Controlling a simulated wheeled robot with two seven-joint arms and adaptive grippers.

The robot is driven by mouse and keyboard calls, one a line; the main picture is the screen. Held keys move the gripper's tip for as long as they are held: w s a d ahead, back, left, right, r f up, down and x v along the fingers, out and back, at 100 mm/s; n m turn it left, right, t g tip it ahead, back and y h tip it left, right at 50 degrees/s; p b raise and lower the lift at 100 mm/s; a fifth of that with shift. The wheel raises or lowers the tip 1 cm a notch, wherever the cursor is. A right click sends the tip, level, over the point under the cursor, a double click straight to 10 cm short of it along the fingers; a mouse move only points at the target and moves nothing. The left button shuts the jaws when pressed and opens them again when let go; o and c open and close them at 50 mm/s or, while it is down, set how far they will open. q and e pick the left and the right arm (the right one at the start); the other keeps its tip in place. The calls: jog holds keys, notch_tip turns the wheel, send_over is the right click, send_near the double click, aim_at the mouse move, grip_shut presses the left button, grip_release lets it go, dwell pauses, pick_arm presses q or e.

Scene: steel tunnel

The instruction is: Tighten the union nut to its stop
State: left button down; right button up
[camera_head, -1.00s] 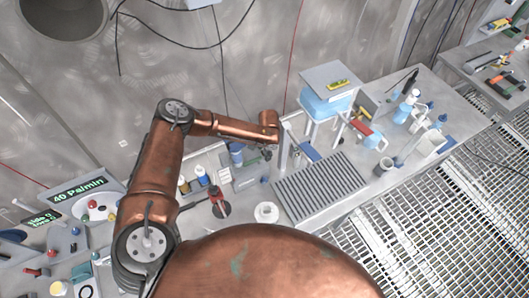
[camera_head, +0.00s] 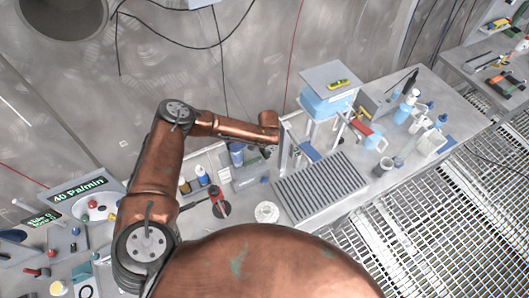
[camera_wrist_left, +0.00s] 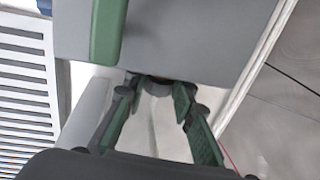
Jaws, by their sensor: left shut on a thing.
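My left gripper (camera_head: 270,151) is beside an upright grey metal plate (camera_head: 285,152) at the left end of a slatted tray. In the left wrist view its green-padded fingers (camera_wrist_left: 158,92) are closed around a small piece, which I take to be the union nut. A dark ring (camera_wrist_left: 156,79) shows between the fingertips, against a flat grey surface (camera_wrist_left: 190,40). The nut's shape and thread are mostly hidden by the fingers, so I cannot tell how far it is turned. My right gripper is not in view.
The slatted grey tray (camera_head: 322,187) lies right of the gripper. A blue container under a grey lid (camera_head: 328,76) stands behind it. Several bottles and cups stand on the right of the bench. A white disc (camera_head: 266,212) lies in front. A green bar (camera_wrist_left: 107,30) is close in the wrist view.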

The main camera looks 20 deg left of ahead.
pick_arm(q)
jog(key=shift+w+a+r+g+h+p, duration=0.1)
jog(key=shift+g+h+p, duration=0.4)
jog(key=shift+h, duration=0.1)
jog(key=c, duration=1.6)
grip_release()
notch_tip(320, 180, up, 12)
